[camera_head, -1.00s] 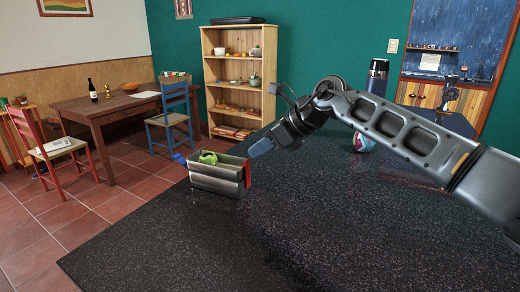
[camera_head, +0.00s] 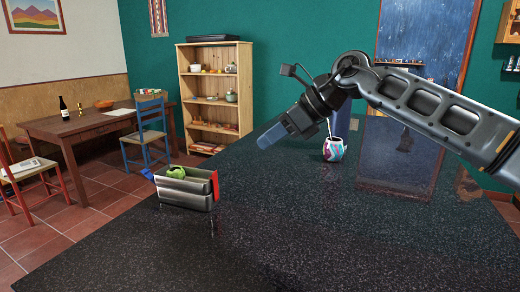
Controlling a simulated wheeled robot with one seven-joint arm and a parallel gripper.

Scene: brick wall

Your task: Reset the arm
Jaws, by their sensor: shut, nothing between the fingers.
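My gripper (camera_head: 271,136) is at the end of my arm, which reaches in from the right. It is shut and empty, with its fingers pointing down and left above the dark speckled counter (camera_head: 300,225). It is apart from the silver container (camera_head: 186,196) at the counter's left edge, to the right of and above it in the picture. The container has a red end and holds a green item (camera_head: 176,172); a blue piece (camera_head: 147,174) shows just beyond its left side.
A striped colourful cup (camera_head: 333,150) with a stick in it stands on the counter below my arm. A dark cylinder (camera_head: 341,120) stands behind it, partly hidden. A wooden shelf (camera_head: 214,55), a table (camera_head: 90,124) and chairs stand beyond. The counter's front is clear.

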